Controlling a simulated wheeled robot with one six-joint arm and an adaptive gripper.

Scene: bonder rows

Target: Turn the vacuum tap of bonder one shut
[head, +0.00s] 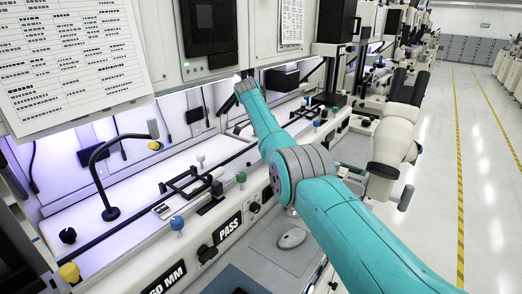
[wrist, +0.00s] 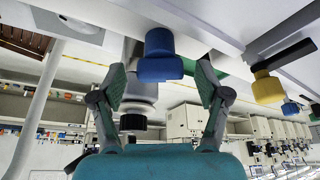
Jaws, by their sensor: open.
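In the wrist view a blue tap knob (wrist: 160,58) hangs from a pale panel edge, between and just beyond the fingertips of my gripper (wrist: 162,84). The fingers are spread wide, with a gap on each side of the knob, and hold nothing. A yellow knob (wrist: 268,88) and another blue knob (wrist: 290,108) show farther right. In the head view, a blue knob (head: 177,223), a green knob (head: 241,178) and a yellow knob (head: 70,272) stand along the bench front. My gripper is hidden there. I cannot read which knob is the vacuum tap.
In the head view a PASS label (head: 229,227) and black knobs line the bench front. A black gooseneck lamp (head: 100,165) and a white microscope (head: 395,150) stand close by. A mouse (head: 292,238) lies on a lower shelf. The aisle floor (head: 430,200) at right is clear.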

